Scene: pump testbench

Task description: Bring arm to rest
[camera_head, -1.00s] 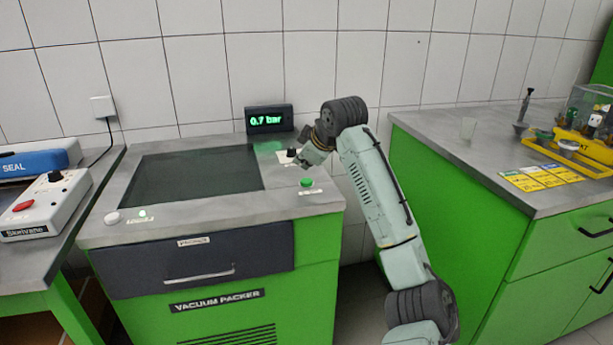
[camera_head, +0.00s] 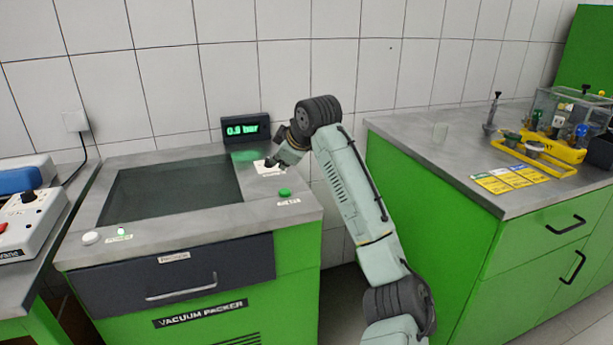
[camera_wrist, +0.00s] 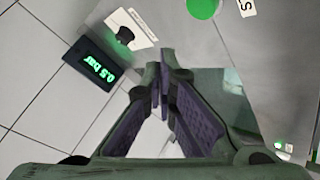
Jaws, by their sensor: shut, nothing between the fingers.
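My arm (camera_head: 350,190) is bent, with its wrist raised over the back right corner of the vacuum packer (camera_head: 300,265). My gripper (camera_head: 274,162) is above the white knob label (camera_head: 266,170) in the head view. In the wrist view the gripper's (camera_wrist: 160,58) fingertips are together with nothing between them. The black knob (camera_wrist: 124,36) stands apart from the fingers there. I cannot clearly separate the knob from the gripper in the head view. The green button (camera_head: 285,192) is on the packer top, and also shows in the wrist view (camera_wrist: 203,8).
A lit pressure display (camera_head: 246,129) stands behind the packer; it reads 0.5 bar in the wrist view (camera_wrist: 100,65). The right counter (camera_head: 470,165) holds a glass and a yellow rack (camera_head: 545,152). A control box (camera_head: 30,220) is at left. The tiled wall is close behind.

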